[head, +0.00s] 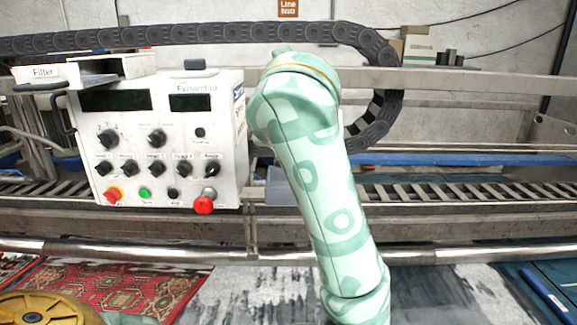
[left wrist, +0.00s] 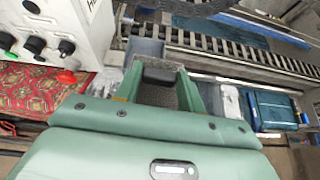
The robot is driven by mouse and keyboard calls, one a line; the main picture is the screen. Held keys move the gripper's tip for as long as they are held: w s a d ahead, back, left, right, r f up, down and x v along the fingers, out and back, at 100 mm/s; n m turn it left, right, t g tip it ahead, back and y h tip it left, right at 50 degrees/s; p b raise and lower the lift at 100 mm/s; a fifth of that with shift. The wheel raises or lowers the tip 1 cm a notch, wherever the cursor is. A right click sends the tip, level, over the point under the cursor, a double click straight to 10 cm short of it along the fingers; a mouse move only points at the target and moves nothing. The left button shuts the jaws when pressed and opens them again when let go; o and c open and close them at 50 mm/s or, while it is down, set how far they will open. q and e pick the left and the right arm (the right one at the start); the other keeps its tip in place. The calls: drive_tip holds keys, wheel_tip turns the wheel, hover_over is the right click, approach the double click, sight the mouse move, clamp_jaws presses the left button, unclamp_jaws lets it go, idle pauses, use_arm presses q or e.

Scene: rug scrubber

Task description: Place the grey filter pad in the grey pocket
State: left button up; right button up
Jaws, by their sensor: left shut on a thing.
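In the left wrist view my left gripper (left wrist: 158,74) has its two green fingers shut on a grey, rough-textured piece with a darker block at its top, which looks like the grey filter pad (left wrist: 162,97). A grey open-topped bin (left wrist: 147,47) lies just beyond the fingertips, and I cannot tell whether it is the grey pocket. In the head view part of a grey-blue bin (head: 278,188) shows behind a large mint arm of mine, which hides the rest. Neither gripper shows in the head view. My right gripper is in no view.
A white control box (head: 222,135) with knobs and buttons stands at the left, with an open tray labelled Filter (head: 106,68) on top. A metal roller rail (head: 470,192) runs behind. A red patterned rug (head: 150,290) lies in front. A blue case (left wrist: 270,110) is at the right.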

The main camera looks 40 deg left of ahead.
use_arm(q)
drive_tip(key=shift+s+a+f+n+g+y, duration=0.3)
drive_tip(key=shift+s+a+f+n, duration=0.15)
drive_tip(key=shift+s+a, duration=0.3)
drive_tip(key=b+x, duration=0.1)
drive_tip(key=x, duration=0.4)
drive_tip(key=f+b+x, duration=0.1)
drive_tip(key=b+x, duration=0.1)
drive_tip(key=x, duration=0.3)
drive_tip(key=d+b+x, duration=0.1)
drive_tip(key=x, duration=0.4)
drive_tip(key=shift+w+a+f+b, duration=0.1)
drive_tip(key=shift+a+f+b, duration=0.2)
drive_tip(key=shift+f, duration=0.1)
drive_tip(key=shift+w+a+f, duration=0.1)
drive_tip(key=shift+w+f, duration=0.05)
drive_tip(key=shift+f, duration=0.15)
wheel_tip(320, 180, down, 3)
drive_tip(key=shift+w+a+f+b, duration=0.15)
drive_tip(key=shift+b, duration=0.2)
drive_tip(key=shift+f, duration=0.1)
drive_tip(key=o, duration=0.7)
drive_tip(key=shift+c, duration=0.2)
